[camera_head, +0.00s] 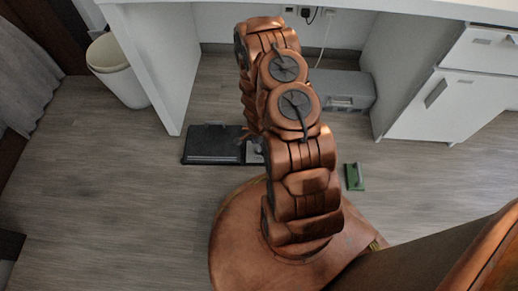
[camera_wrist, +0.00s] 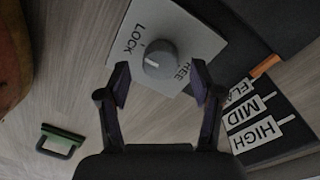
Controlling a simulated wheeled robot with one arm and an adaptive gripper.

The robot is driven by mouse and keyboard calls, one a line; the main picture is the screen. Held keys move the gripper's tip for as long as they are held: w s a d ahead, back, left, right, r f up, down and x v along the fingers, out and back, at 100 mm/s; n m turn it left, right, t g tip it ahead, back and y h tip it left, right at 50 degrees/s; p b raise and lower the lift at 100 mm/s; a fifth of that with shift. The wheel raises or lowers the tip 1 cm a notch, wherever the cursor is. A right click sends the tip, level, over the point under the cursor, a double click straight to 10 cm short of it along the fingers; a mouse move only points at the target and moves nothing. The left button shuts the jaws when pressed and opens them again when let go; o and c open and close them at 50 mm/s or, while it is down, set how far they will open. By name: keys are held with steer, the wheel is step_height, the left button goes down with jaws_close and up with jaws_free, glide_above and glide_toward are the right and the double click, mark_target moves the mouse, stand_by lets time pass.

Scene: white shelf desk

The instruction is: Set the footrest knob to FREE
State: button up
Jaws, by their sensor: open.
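The grey round knob (camera_wrist: 160,59) stands on a pale plate (camera_wrist: 188,30) marked LOCK and FREE in the wrist view. A short white line on the knob lies toward its left, on the LOCK side. My gripper (camera_wrist: 160,80) is open, one finger at each side of the knob in the picture, with no clear contact. The right finger partly covers the FREE label (camera_wrist: 184,73). In the head view, the black footrest (camera_head: 212,145) lies on the floor, and my arm hides part of the plate (camera_head: 254,152) and the gripper.
FLAT, MID and HIGH labels (camera_wrist: 252,132) and an orange pointer (camera_wrist: 265,66) are on the black footrest. A green handled object (camera_head: 354,177) lies on the floor to the right. A grey box (camera_head: 343,91) stands under the desk; a bin (camera_head: 115,70) stands left.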

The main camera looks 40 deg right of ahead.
steer(key=shift+f, duration=0.8)
steer(key=c, duration=1.1)
